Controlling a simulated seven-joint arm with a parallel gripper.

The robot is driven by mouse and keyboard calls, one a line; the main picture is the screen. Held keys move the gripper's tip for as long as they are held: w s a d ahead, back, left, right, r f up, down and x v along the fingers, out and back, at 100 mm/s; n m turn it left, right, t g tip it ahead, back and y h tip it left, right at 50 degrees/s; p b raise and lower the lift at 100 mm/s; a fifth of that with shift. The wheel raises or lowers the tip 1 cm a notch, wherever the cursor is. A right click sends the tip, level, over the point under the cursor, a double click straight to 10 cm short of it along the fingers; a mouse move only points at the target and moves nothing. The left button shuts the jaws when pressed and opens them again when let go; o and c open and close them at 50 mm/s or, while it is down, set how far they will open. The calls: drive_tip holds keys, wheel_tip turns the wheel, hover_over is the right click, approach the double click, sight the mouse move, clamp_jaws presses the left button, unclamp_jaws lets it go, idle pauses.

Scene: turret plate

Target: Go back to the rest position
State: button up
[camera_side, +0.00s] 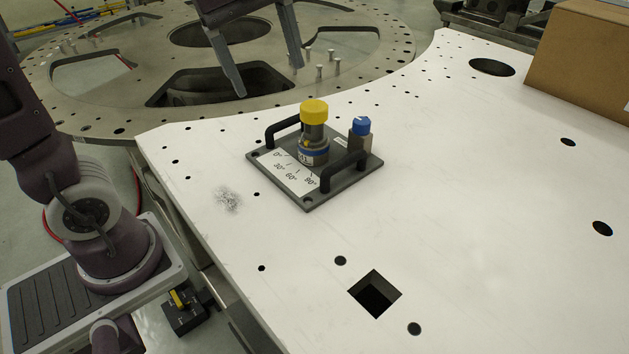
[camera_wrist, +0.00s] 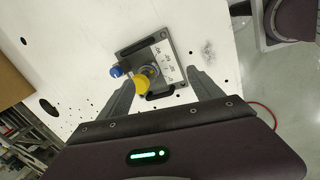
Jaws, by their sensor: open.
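My gripper (camera_side: 267,72) is in the upper part of the side view, its two fingers apart with nothing between them. It hangs above and behind the turret plate device. The device is a dark square base plate (camera_side: 318,199) with a white angle scale, two black handles, a yellow-capped knob (camera_side: 314,112) and a smaller blue-capped knob (camera_side: 361,126). It sits flat on the white table. In the wrist view the open fingers (camera_wrist: 161,92) frame the device from above, with the yellow cap (camera_wrist: 149,81) between them and clear space around it. The gripper's upper part is cut off in the side view.
The white table (camera_side: 480,200) has several round holes and a square cutout (camera_side: 375,293). A cardboard box (camera_side: 580,55) stands at the back right. A large round metal plate (camera_side: 110,105) with upright pins lies behind the table. A small black box (camera_side: 187,308) is beside the table's left edge.

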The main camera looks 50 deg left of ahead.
drive_tip(key=s+d+f+m+t, duration=0.1)
drive_tip(key=s+f+m, duration=0.2)
drive_tip(key=s+m, duration=0.3)
drive_tip(key=s+d+f+m+t, duration=0.1)
drive_tip(key=s+f+m, duration=0.2)
drive_tip(key=s+m, duration=0.4)
drive_tip(key=m, duration=0.2)
drive_tip(key=shift+s+d+m+t+y, duration=0.3)
drive_tip(key=shift+d+m+t, duration=0.05)
drive_tip(key=shift+m+t, duration=0.05)
